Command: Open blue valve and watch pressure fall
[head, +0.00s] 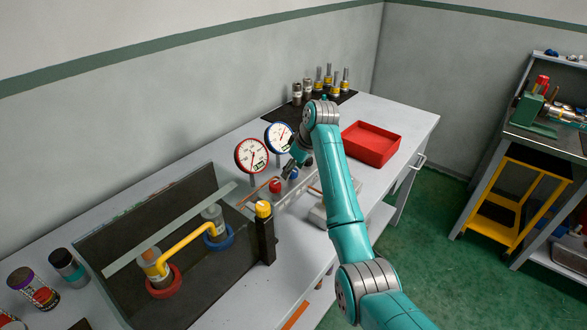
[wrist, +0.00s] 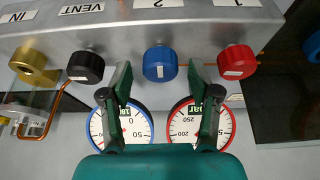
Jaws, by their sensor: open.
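The blue valve (wrist: 160,64) is a round knob under the label 2 on a grey metal manifold block (wrist: 140,30). It also shows in the head view (head: 293,174). My gripper (wrist: 160,80) is open, with one finger on each side of the blue valve in the picture. A gap shows between each finger and the knob, and I see no contact. The blue-rimmed gauge (wrist: 121,125) and the red-rimmed gauge (wrist: 200,123) are partly covered by my gripper. Both dials also show in the head view, the blue-rimmed one (head: 279,137) behind the red-rimmed one (head: 252,154); I cannot read their values.
A red knob (wrist: 236,60) and a black VENT knob (wrist: 86,68) flank the blue valve. A brass IN fitting (wrist: 36,66) is at the left. A red tray (head: 371,143) is right of my arm.

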